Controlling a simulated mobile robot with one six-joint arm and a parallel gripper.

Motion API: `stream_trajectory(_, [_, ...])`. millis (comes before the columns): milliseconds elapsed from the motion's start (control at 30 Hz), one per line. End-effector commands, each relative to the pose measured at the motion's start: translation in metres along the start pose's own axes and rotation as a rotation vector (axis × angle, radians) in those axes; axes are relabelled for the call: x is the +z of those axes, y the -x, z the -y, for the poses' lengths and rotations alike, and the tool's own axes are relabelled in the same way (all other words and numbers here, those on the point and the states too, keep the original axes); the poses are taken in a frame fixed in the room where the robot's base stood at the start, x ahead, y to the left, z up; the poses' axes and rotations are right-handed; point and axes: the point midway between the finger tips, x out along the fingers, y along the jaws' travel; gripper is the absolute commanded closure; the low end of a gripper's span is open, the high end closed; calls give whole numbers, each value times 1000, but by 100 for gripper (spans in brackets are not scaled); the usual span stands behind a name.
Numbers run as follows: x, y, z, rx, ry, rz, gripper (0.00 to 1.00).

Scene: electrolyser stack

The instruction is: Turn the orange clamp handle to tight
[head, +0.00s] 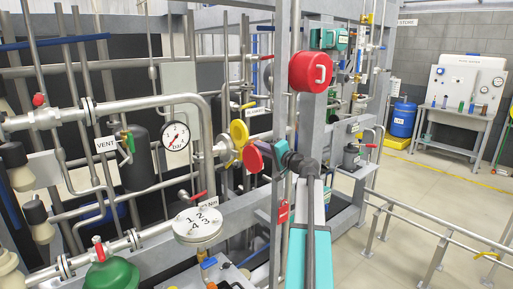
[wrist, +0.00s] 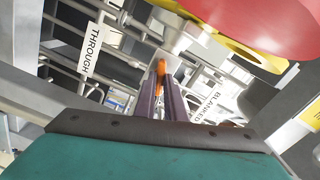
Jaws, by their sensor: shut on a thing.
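The orange clamp handle (wrist: 161,67) shows in the wrist view as a small orange piece at the tips of my gripper (wrist: 159,84). The two long, narrow fingers are close together, shut on the handle. Most of the handle is hidden by the fingers, and I cannot tell how far it is turned. White labels reading THROUGH (wrist: 90,48) and BLANKED (wrist: 208,98) stand on either side of the fingers. In the head view my dark wrist is near the centre, by the red disc (head: 254,157) and yellow disc (head: 239,132); the handle cannot be made out there.
The red and yellow discs fill the wrist view's upper right, close to my gripper. A grey post (head: 285,100) and a red round part (head: 311,71) stand near my arm. A gauge (head: 176,136) and pipes are at left. Open floor lies at right.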

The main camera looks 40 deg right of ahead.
Motion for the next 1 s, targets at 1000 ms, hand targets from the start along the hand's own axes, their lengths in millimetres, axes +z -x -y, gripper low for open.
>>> stream_trajectory(1000, [1,0,-1,1,-337,1,66])
